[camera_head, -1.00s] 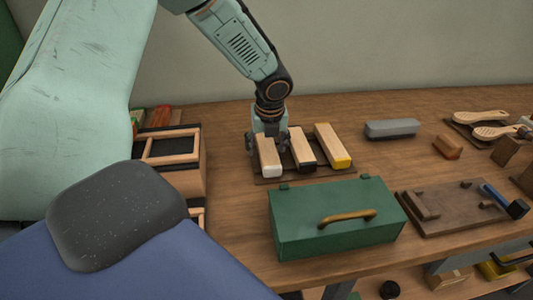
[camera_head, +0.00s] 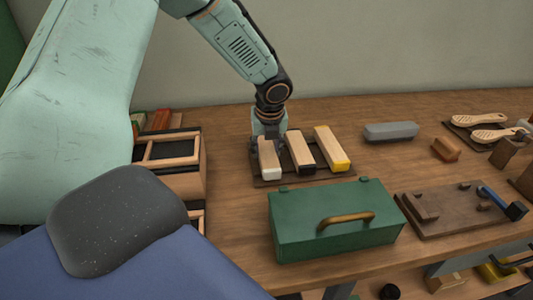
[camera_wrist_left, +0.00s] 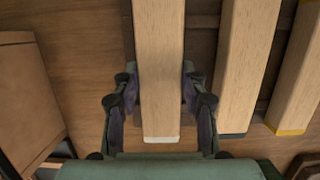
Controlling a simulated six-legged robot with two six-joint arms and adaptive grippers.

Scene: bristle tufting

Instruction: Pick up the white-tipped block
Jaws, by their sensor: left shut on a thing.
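The white-tipped block (camera_head: 269,158) is a pale wooden bar at the left of a row of three, at the dark tray (camera_head: 315,176). In the left wrist view the white-tipped block (camera_wrist_left: 159,70) runs between the fingers, its white end toward the palm. My left gripper (camera_head: 268,143) is shut on it, with one finger against each side; the wrist view shows this gripper (camera_wrist_left: 160,98) too. I cannot tell whether the block is clear of the tray. The black-tipped block (camera_head: 299,150) and yellow-tipped block (camera_head: 330,147) lie to its right. My right gripper is not in view.
A green box (camera_head: 300,222) with a brass handle stands in front of the tray. A wooden crate (camera_head: 203,165) is close on the left. A grey block (camera_head: 391,131) and a brown block (camera_head: 446,149) lie to the right, with bare bench between.

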